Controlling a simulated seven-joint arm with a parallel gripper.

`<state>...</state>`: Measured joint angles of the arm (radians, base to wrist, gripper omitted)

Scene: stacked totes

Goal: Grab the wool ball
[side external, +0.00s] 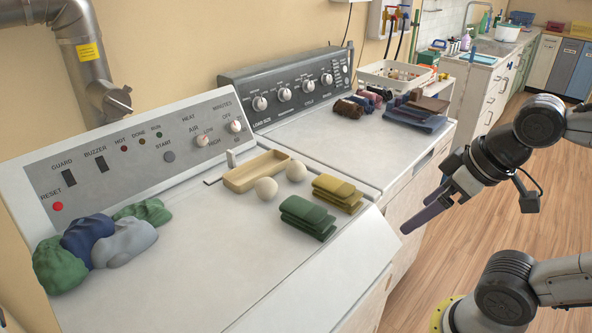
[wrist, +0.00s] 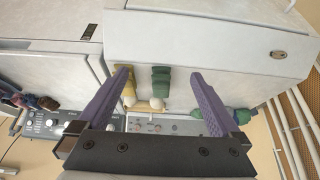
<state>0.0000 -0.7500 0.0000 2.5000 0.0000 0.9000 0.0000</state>
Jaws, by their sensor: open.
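Two cream wool balls lie on the white dryer top in the side view, one at the front of the wooden tray (side external: 266,189) and one to its right (side external: 296,171). In the wrist view, one wool ball (wrist: 157,103) shows between my fingers, beyond the folded green cloths.
Folded green cloths (side external: 307,216) and yellow cloths (side external: 338,193) lie between the balls and my gripper. The wooden tray (side external: 256,171) sits behind the balls. Crumpled cloths (side external: 108,240) lie at the left. The washer beside holds dark folded cloths (side external: 414,112).

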